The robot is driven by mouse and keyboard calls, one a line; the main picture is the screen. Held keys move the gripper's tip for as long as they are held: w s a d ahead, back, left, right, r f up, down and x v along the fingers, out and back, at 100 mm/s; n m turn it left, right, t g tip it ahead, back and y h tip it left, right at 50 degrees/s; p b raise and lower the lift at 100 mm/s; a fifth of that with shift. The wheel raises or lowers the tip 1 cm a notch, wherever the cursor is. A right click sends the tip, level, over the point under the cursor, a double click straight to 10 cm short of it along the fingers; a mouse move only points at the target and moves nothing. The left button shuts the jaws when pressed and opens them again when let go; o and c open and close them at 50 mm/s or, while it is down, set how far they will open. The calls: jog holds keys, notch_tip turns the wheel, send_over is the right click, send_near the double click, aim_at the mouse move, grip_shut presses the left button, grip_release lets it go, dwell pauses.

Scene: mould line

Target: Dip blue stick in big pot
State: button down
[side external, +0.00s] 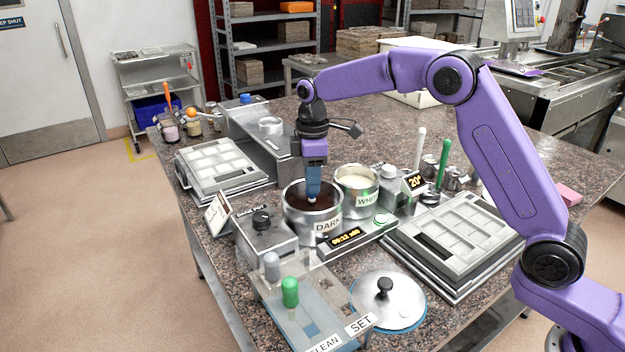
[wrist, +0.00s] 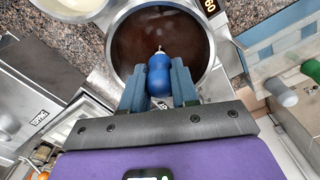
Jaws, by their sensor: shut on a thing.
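The big pot (side external: 298,228), labelled DARK, is a steel pot of dark brown liquid in the middle of the table. It also shows in the wrist view (wrist: 116,52). My gripper (side external: 313,190) points down into its mouth. In the wrist view my gripper (wrist: 159,80) is shut on the blue stick (wrist: 159,72), with its rounded blue handle between the blue fingers. The stick's thin pale tip shows against the brown liquid. I cannot tell whether the tip touches the liquid. In the side view the fingers mostly hide the handle.
A smaller pot labelled WHITE (side external: 358,188) stands close behind on the right. A stand in front holds a green-handled stick (side external: 290,291) and a grey one (side external: 271,266). A round lid (side external: 387,300) lies front right. Mould trays (side external: 455,240) flank the pots. A small sign (side external: 218,214) stands left.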

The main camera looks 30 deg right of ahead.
jog(key=shift+r, duration=3.45)
jog(key=shift+r, duration=0.1)
jog(key=shift+r, duration=1.9)
